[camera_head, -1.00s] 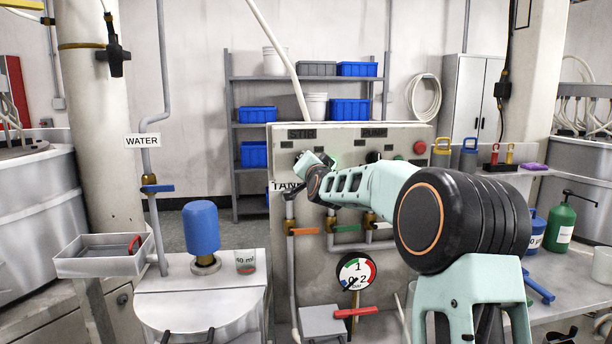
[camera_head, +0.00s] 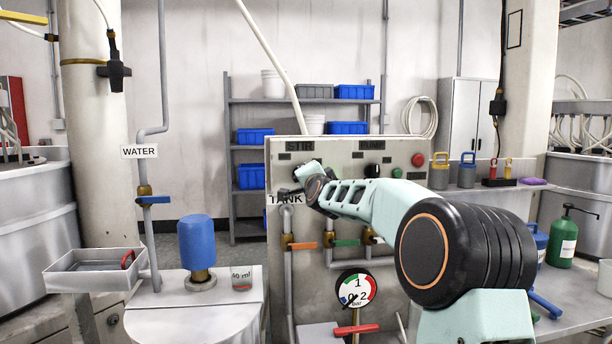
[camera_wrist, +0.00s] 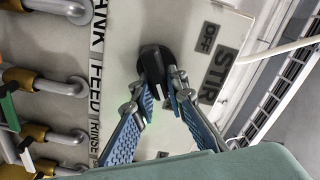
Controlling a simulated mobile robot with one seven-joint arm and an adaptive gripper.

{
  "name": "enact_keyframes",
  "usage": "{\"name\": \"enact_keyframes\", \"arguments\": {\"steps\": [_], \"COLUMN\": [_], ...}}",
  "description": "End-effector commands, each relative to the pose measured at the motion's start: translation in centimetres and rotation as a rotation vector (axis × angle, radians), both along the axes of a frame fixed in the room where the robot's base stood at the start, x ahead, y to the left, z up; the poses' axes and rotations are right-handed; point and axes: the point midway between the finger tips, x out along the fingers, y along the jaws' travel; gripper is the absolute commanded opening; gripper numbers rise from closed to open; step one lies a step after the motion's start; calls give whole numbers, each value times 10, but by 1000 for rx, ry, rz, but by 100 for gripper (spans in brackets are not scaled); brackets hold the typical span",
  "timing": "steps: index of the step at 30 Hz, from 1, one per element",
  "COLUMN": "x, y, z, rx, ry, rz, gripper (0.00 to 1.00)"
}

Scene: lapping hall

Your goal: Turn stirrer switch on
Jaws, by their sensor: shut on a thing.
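The stirrer switch is a black rotary knob (camera_wrist: 153,62) on the pale control panel (camera_head: 345,158), shown in the wrist view under the STIR sign (camera_wrist: 214,62), with a small OFF plate (camera_wrist: 208,38) beside it. My gripper (camera_wrist: 161,90) is shut on the knob, one blue-padded finger on each side. In the head view my gripper (camera_head: 287,193) is at the panel's left part, below the STIR sign. The knob cannot be made out there.
Pipes with an orange-handled valve (camera_head: 302,246) and a pressure gauge (camera_head: 356,289) are below. A green bottle (camera_head: 563,240) stands on the right bench.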

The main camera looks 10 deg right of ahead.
Motion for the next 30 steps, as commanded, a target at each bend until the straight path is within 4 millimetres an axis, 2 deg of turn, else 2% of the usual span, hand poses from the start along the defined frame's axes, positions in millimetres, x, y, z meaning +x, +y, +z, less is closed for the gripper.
{"name": "enact_keyframes", "arguments": {"steps": [4, 5, 9, 20, 26, 30], "x": [0, 0, 0, -3, -23, -45], "y": [1, 1, 0, -1, -2, -2], "z": [0, 0, 0, 1, 1, 2], "rx": [3, 3, 2, 0, -1, -2], "ry": [0, 0, 0, 0, 0, -1], "rz": [1, 1, 1, -1, -2, -3], "gripper": [0, 16, 30, 30, 30, 30]}}
